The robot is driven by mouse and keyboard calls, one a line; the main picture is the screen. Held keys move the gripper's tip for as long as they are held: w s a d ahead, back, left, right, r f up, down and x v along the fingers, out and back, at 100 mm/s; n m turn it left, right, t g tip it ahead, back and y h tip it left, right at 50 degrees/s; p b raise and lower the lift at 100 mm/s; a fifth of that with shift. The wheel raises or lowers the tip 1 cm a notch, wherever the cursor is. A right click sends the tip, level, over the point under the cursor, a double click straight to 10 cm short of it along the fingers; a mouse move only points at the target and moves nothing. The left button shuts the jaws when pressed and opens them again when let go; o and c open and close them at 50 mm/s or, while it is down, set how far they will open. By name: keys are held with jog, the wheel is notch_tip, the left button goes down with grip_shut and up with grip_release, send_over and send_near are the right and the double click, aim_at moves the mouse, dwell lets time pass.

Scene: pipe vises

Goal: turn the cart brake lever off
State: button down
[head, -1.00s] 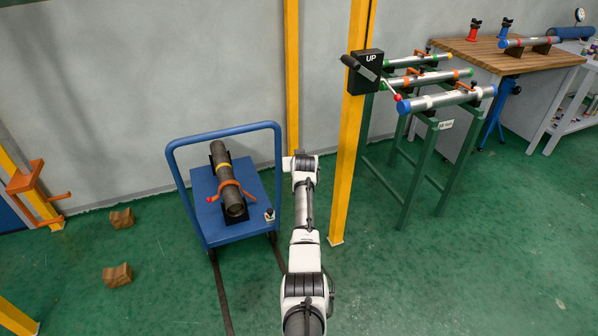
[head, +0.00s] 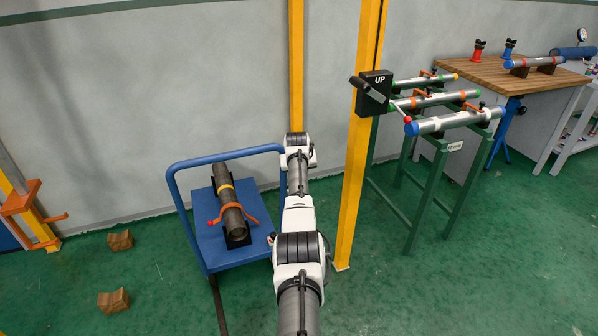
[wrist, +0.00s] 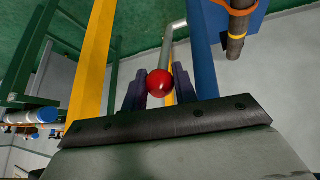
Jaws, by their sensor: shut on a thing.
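A red ball knob (wrist: 160,86) sits between the two dark fingers of my gripper (wrist: 159,74) in the wrist view, with the fingers close on both sides. A pale metal rod runs up and away from behind the knob. I cannot tell where the rod is fixed. The blue cart (head: 205,235) stands left of my arm in the head view, and part of its blue frame (wrist: 206,55) passes just right of my fingers in the wrist view. In the head view my gripper and the knob are hidden behind my own arm.
A dark pipe (head: 229,205) with an orange clamp lies on the cart. A yellow post (head: 354,200) with an UP box (head: 375,92) stands right of my arm. Beyond it is a green rack (head: 432,205) holding pipes. Two wooden blocks (head: 120,241) lie on the floor at left.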

jog(key=c, duration=1.1)
grip_release()
jog(key=shift+c, duration=0.2)
jog(key=d+b+v, duration=0.1)
jog(key=v, duration=1.2)
jog(key=shift+s+a+r+b, duration=0.2)
jog(key=shift+a+r+b, duration=0.1)
jog(key=shift+a+r, duration=0.15)
jog(key=shift+c, duration=0.5)
